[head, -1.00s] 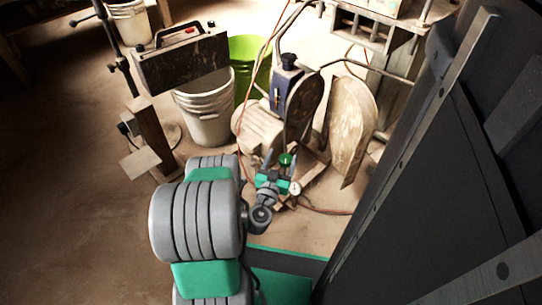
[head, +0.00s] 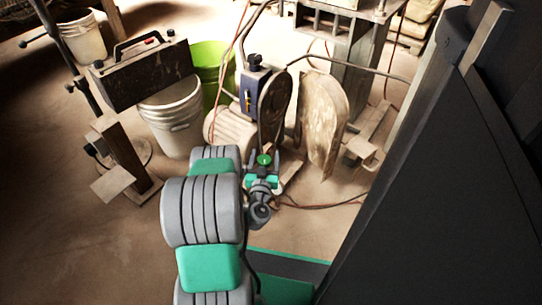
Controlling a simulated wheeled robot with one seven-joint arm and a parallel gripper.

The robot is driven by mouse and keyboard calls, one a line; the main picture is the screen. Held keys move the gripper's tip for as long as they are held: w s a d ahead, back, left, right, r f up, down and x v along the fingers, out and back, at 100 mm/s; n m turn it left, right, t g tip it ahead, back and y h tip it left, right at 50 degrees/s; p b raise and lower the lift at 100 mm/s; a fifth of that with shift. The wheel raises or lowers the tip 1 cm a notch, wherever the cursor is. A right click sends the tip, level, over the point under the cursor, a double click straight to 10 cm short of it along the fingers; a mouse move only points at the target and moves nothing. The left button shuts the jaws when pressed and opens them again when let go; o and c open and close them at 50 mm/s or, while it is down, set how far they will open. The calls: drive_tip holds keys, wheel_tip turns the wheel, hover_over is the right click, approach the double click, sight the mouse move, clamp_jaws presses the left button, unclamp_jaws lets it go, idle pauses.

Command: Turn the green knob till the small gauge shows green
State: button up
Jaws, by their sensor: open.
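The green knob (head: 264,160) shows as a small round green cap just in front of the motor unit in the middle of the head view. My gripper (head: 263,157) is open, with one finger on each side of the knob in the picture. I cannot tell whether the fingers touch it. The small gauge cannot be made out; my gripper and wrist seem to cover it.
A blue-grey box on a motor (head: 232,130) stands behind the knob, beside a worn curved plate (head: 323,125). White (head: 174,120) and green (head: 209,60) buckets stand at the back left. A large dark panel (head: 430,220) fills the right. Cables lie on the floor.

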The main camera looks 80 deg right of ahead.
drive_tip(key=shift+w+d, duration=0.1)
drive_tip(key=shift+d, duration=0.15)
drive_tip(key=shift+c, duration=0.6)
drive_tip(key=c, duration=1.2)
drive_tip(key=shift+c, duration=0.2)
drive_tip(key=shift+m+g, duration=0.3)
drive_tip(key=shift+g, duration=0.2)
drive_tip(key=m+g, duration=0.1)
drive_tip(key=g, duration=0.1)
drive_tip(key=m+g, duration=0.1)
drive_tip(key=g, duration=0.1)
drive_tip(key=shift+s+m, duration=0.25)
drive_tip(key=shift+m, duration=0.05)
drive_tip(key=m+g+y, duration=0.1)
drive_tip(key=m+g, duration=0.1)
drive_tip(key=g, duration=0.1)
drive_tip(key=s+m+g+y, duration=0.1)
drive_tip(key=m+g, duration=0.1)
drive_tip(key=m+g+y, duration=0.1)
drive_tip(key=m+g, duration=0.1)
drive_tip(key=g, duration=0.1)
drive_tip(key=shift+s+a+g+y, duration=0.2)
drive_tip(key=shift+a+g+y, duration=0.1)
drive_tip(key=shift+y, duration=0.1)
